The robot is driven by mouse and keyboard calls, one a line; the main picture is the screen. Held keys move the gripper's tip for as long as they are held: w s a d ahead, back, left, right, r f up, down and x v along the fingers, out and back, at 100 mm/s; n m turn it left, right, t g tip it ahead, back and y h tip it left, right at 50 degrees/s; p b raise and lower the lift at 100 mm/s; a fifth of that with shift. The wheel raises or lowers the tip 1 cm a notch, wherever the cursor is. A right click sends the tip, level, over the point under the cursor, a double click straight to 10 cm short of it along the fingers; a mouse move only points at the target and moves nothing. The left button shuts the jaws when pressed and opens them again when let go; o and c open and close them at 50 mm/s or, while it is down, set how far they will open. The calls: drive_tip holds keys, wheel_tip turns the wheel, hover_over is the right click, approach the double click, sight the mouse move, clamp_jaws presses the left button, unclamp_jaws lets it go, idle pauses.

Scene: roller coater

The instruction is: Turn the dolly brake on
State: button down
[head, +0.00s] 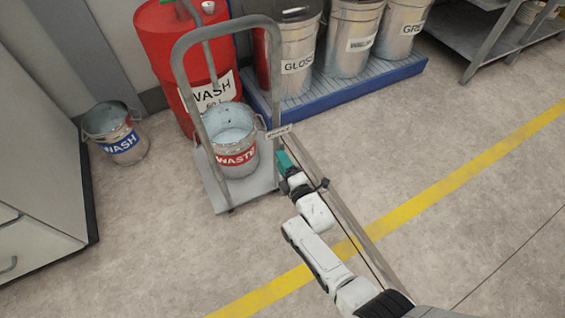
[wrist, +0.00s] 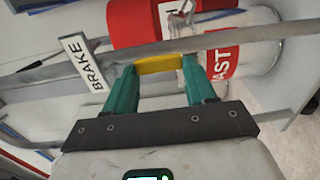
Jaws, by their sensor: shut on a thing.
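The dolly is a grey cart with a tall hoop handle (head: 177,72) and a flat deck (head: 262,183), left of centre in the head view. A small BRAKE sign (head: 279,131) is at its right side; it also shows in the wrist view (wrist: 83,62). My gripper (head: 283,160) is beside the dolly's right edge, just below the sign. In the wrist view, my gripper's teal fingers (wrist: 160,70) are shut on a yellow grip (wrist: 160,64), close to a grey bar. The head view does not show the yellow grip, so the lever's angle cannot be told.
A WASTE bucket (head: 236,157) stands on the deck. A red WASH drum (head: 170,40) is behind, and a WASH bucket (head: 118,145) is on the floor at left. Several labelled drums stand on a blue pallet (head: 340,105). Floor at right is clear, with a yellow line (head: 445,185).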

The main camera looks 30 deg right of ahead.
drive_tip(key=shift+c, duration=1.8)
unclamp_jaws()
drive_tip(key=s+p, duration=0.5)
drive_tip(key=s, duration=0.5)
drive_tip(key=shift+s, duration=0.4)
drive_tip(key=shift+a, duration=0.1)
